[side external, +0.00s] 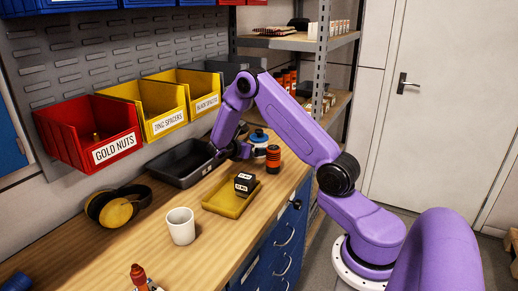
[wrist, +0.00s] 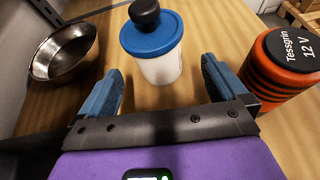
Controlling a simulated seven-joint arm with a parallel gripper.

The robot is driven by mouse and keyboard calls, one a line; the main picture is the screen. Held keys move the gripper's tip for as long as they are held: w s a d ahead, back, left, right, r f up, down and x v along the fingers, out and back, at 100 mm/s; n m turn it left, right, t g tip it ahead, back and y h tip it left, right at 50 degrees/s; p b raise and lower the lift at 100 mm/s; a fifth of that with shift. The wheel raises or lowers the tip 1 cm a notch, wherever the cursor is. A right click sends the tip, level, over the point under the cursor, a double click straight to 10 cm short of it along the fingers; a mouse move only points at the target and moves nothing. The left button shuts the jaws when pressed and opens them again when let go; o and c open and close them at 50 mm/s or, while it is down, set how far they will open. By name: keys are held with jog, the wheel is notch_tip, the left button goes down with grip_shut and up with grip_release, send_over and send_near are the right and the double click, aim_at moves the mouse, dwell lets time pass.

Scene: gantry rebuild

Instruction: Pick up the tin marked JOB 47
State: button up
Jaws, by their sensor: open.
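I cannot read a JOB 47 mark on anything in either view. A shiny round metal tin or bowl (wrist: 64,50), seen open from above, is at the upper left of the wrist view, left of my gripper (wrist: 158,82). My gripper is open, its two blue-grey fingers apart. A white container with a blue lid and black knob (wrist: 152,40) stands ahead of the gap between the fingertips; I cannot tell whether it is partly between them. In the side view my gripper (side external: 238,150) is low over the bench, by the blue-lidded container (side external: 259,136).
An orange-and-black Tessgrin 12 V cylinder (wrist: 284,62) stands close to the right finger. A yellow tray (side external: 222,203) holds black labelled blocks (side external: 245,184). A dark grey bin (side external: 172,170), white cup (side external: 181,226) and ear defenders (side external: 117,206) are on the wooden bench.

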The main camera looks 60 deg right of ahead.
jog(key=shift+w+x, duration=0.1)
jog(key=shift+x, duration=1.7)
jog(key=shift+w+x, duration=0.15)
jog(key=shift+x, duration=1.65)
jog(key=shift+s+a, duration=0.1)
jog(key=c, duration=1.3)
jog(key=shift+c, duration=0.8)
